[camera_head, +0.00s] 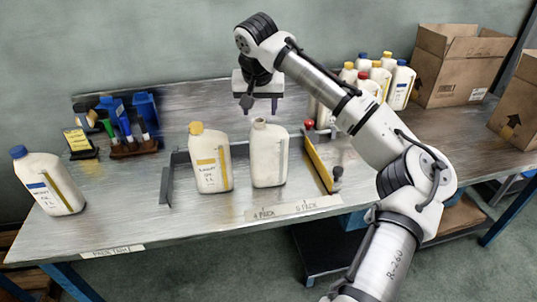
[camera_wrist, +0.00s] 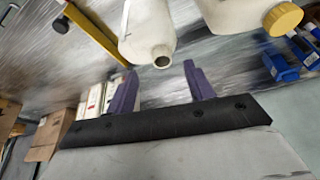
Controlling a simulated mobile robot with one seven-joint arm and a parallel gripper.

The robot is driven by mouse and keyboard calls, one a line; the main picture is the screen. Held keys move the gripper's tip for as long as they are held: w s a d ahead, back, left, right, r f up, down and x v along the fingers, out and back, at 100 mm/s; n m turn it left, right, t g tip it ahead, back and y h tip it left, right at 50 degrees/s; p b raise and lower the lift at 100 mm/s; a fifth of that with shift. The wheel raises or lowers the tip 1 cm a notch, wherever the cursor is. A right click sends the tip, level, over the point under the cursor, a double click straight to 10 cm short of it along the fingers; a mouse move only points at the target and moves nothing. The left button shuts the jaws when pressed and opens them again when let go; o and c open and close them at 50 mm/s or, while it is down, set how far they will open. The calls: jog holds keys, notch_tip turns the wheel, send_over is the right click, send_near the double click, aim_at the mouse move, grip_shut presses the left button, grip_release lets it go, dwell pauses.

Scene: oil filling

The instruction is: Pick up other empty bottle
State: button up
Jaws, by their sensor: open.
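An uncapped white bottle (camera_head: 270,158) stands upright in the metal fixture at the middle of the table. Its open neck points toward my gripper in the wrist view (camera_wrist: 150,35). A yellow-capped white bottle (camera_head: 212,163) stands just left of it, and its cap shows at the right of the wrist view (camera_wrist: 283,18). My gripper (camera_head: 261,108) is open and empty above and slightly behind the uncapped bottle. Its two purple fingers (camera_wrist: 160,72) are spread on either side of the neck's line, apart from it. A blue-capped white bottle (camera_head: 50,185) stands at the table's left end.
Several capped bottles (camera_head: 375,75) cluster behind my arm on the right. Cardboard boxes (camera_head: 455,70) stand at the far right. A blue and black tool rack (camera_head: 130,125) is at the back left. A yellow-edged clamp plate (camera_head: 319,165) stands right of the uncapped bottle. The front left table is clear.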

aim_at(259, 121)
jog(key=shift+w+p+x, duration=0.15)
jog(key=shift+p+x, duration=0.45)
jog(key=shift+x, duration=0.85)
jog(key=shift+w+p+x, duration=0.15)
jog(key=shift+p+x, duration=0.45)
jog(key=shift+x, duration=0.8)
jog(key=shift+a+r, duration=0.15)
grip_shut()
